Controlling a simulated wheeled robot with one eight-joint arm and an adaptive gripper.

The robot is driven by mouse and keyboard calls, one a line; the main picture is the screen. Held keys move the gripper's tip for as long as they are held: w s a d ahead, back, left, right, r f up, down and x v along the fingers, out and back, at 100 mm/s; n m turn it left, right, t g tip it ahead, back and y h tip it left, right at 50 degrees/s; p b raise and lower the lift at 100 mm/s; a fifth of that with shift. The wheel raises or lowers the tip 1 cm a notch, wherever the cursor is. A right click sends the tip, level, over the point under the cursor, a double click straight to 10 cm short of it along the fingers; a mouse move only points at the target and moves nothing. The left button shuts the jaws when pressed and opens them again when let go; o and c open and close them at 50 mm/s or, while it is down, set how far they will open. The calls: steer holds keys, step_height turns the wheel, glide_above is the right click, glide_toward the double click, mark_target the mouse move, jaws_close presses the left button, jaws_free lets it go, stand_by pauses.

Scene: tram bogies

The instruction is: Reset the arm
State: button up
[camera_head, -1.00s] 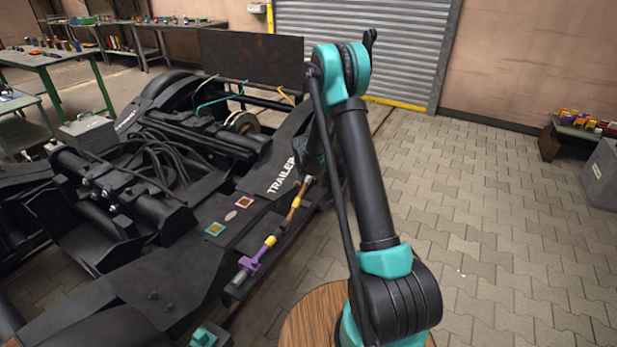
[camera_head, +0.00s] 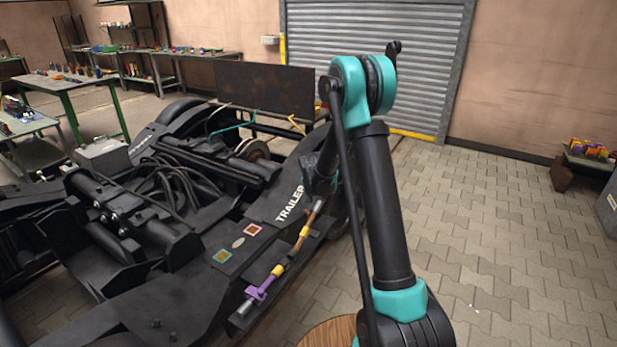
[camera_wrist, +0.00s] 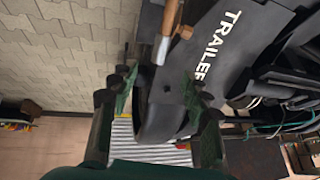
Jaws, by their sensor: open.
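My arm stands folded upright on the right of the head view, with its dark lower part hanging behind the upper link. My gripper (camera_wrist: 160,92) shows in the wrist view with its two green and black fingers spread apart and nothing between the tips. Past the fingers lies the black bogie frame (camera_head: 185,300) with white TRAILER lettering, which also shows in the wrist view (camera_wrist: 222,70). I cannot tell the exact gap between the fingers and the frame.
A rod with purple, yellow and brown parts (camera_head: 264,287) lies along the bogie's side. A grey box (camera_head: 103,156) sits on the bogie. Green workbenches (camera_head: 65,85) stand at the back left. The paved floor (camera_head: 500,240) at right is clear up to the shutter (camera_head: 375,60).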

steer(key=s+d+r+n, duration=0.1)
steer(key=s+d+r, duration=0.15)
steer(key=s, duration=0.45)
steer(key=s+d+r+n+g, duration=0.1)
steer(key=s+r, duration=0.3)
steer(key=s, duration=0.3)
steer(key=s+d+r+n, duration=0.1)
steer(key=s+d+r, duration=0.15)
steer(key=s, duration=0.45)
steer(key=s+d+f+n+g+y, duration=0.1)
steer(key=s+n, duration=0.2)
steer(key=s, duration=1.8)
steer(key=shift+s+f+n+y, duration=0.3)
